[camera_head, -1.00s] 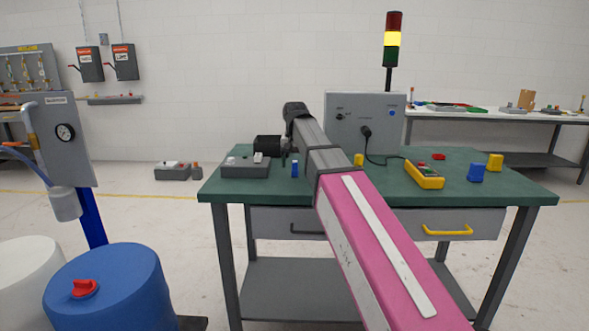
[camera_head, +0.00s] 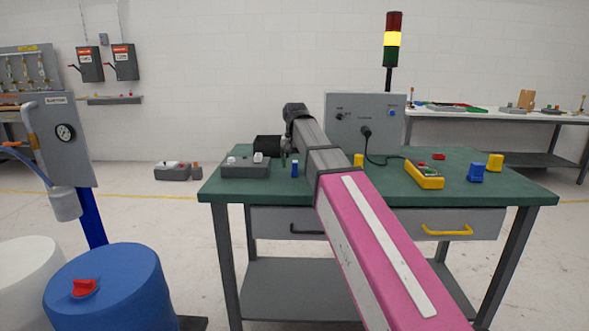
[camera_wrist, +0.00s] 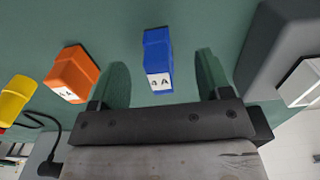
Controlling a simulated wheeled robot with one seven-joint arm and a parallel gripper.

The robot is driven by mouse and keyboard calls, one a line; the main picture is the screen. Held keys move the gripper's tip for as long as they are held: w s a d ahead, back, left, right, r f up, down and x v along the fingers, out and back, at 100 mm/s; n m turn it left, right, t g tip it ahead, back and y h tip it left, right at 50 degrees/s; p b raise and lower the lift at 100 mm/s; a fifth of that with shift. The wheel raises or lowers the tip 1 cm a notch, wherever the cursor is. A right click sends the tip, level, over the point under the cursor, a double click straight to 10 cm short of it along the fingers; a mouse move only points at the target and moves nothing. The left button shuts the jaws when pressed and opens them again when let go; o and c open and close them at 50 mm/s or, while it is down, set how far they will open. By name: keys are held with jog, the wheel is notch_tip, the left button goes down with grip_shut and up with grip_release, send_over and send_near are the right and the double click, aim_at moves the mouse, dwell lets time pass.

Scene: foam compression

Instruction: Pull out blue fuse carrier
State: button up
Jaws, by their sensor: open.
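The blue fuse carrier (camera_wrist: 158,60) is a small upright block with a white lettered label, on the green table top in the wrist view. In the head view the blue carrier (camera_head: 295,169) stands right of the grey box. My gripper (camera_wrist: 162,78) is open in the wrist view, with one finger on each side of the blue carrier and a gap to each. I cannot tell how far above the table the fingertips are. In the head view my arm largely hides the gripper.
An orange block (camera_wrist: 72,74) and a yellow block (camera_wrist: 15,98) stand left of the gripper in the wrist view. A grey box (camera_head: 246,168) with white blocks lies left of the carrier in the head view. A grey panel (camera_head: 355,110) with a cable stands behind.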

aim_at(295, 162)
grip_shut()
jog(key=shift+r, duration=0.1)
jog(key=shift+r, duration=2.9)
